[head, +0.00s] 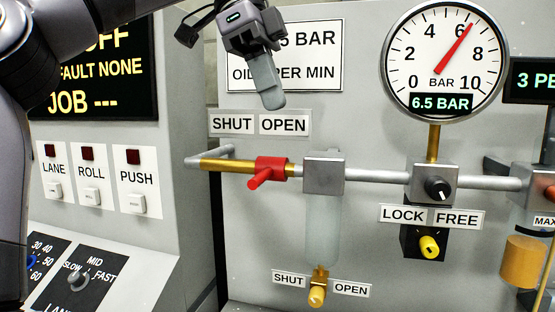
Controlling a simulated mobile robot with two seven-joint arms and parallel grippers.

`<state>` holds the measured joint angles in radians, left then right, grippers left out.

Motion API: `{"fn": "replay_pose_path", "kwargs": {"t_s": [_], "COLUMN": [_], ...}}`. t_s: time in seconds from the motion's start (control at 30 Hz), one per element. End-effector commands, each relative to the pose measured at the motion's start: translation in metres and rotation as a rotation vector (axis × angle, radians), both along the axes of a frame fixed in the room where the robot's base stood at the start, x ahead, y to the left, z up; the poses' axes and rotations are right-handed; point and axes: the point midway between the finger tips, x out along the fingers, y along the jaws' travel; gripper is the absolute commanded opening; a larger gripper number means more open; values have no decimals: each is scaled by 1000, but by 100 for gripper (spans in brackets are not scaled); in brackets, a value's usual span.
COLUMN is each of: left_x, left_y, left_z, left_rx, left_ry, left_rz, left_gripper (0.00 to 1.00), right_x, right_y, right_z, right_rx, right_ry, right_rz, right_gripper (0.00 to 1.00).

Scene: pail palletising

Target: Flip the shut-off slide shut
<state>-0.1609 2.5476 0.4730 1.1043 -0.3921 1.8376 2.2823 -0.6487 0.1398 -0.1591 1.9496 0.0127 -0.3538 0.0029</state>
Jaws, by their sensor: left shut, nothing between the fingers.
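The shut-off slide (270,170) is a red sleeve with a short red lever on the brass length of the air pipe. It sits below the OPEN plate (284,124), to the right of the SHUT plate (231,123). Its lever points down and left. My left gripper (268,97) comes in from the top, its fingers shut and pointing down. In the picture its tips lie just above the OPEN plate, apart from the slide. My right gripper is out of view.
A round gauge (433,62) reads 6.5 bar. A grey block (323,172) stands on the pipe right of the slide, with a clear bowl and brass drain tap (317,288) below. A black knob (437,189) and yellow knob (429,246) are farther right. Push buttons are at left.

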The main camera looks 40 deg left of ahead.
Motion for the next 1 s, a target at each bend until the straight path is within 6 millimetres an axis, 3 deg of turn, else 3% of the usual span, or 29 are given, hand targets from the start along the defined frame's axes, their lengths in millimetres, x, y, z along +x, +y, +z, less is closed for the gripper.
{"fn": "replay_pose_path", "kwargs": {"t_s": [0.27, 0.47, 0.77, 1.0], "left_x": [0, 2, 8, 16], "left_y": [0, -3, -17, -31], "left_z": [-1, -12, -53, -97], "left_rx": [0, -1, -2, -1], "left_ry": [0, 3, 3, 3], "left_rz": [0, 0, -2, -3], "left_gripper": [0, 0, 0, 0], "right_x": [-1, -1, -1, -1], "right_y": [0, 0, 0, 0], "right_z": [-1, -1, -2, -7], "right_rx": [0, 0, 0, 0], "right_ry": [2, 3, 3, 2], "right_rz": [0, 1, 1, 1], "right_gripper": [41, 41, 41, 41]}}
